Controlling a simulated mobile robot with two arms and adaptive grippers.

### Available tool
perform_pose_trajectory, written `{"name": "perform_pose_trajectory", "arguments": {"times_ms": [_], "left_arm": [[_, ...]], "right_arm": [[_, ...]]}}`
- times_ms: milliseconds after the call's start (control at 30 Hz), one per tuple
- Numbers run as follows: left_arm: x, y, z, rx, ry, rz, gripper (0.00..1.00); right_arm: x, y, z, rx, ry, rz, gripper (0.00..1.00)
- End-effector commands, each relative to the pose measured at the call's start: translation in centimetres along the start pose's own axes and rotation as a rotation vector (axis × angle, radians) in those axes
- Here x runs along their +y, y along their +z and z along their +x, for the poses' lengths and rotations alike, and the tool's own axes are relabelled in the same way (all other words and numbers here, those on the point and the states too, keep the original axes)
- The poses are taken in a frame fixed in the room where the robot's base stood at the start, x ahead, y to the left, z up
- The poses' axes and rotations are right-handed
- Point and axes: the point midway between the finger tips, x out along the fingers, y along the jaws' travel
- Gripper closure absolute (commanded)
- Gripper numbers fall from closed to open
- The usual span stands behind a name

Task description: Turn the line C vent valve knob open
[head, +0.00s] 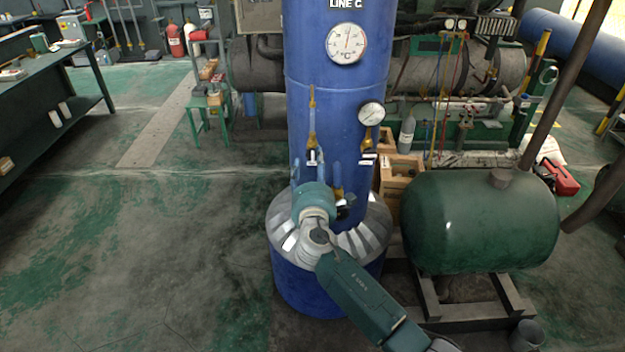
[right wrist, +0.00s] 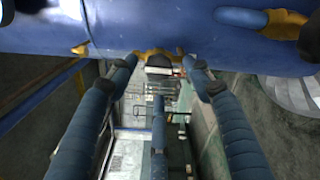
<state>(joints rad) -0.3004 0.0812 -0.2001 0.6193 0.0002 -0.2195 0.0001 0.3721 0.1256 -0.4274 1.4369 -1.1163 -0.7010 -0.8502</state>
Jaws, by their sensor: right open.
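A blue column (head: 330,70) labelled "LINE C" carries several brass-coloured valves. One valve (head: 312,140) is on its left front, with a small white-marked part below it. Another valve (head: 367,145) is at the right, under a small gauge. A lower one (head: 338,193) has a black knob. I cannot read which is the vent valve. My right gripper (head: 309,170) is open and empty, low before the column. In the right wrist view its fingers (right wrist: 162,70) spread either side of a brass valve with a dark block (right wrist: 158,63); contact cannot be told. My left gripper is out of view.
A green tank (head: 480,222) on a frame stands close to the right of the column. A large dial gauge (head: 346,43) is high on the column. The floor (head: 150,240) to the left is clear up to a dark workbench (head: 50,100).

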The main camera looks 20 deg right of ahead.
Motion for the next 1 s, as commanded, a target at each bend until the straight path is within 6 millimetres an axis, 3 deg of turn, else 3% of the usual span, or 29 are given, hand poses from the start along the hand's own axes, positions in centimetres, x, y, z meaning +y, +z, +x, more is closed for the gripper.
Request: {"name": "perform_pose_trajectory", "arguments": {"times_ms": [200, 400, 1000], "left_arm": [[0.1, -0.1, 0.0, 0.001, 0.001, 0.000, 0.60], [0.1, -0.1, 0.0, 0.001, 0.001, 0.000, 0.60], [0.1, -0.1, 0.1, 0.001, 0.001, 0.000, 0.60]], "right_arm": [[-0.1, -0.1, -4.7, 0.002, -0.001, 0.000, 0.50], [0.0, -0.1, -7.0, 0.002, 0.000, -0.002, 0.50], [-0.6, -0.5, -7.4, 0.009, -0.009, 0.003, 0.50]]}}
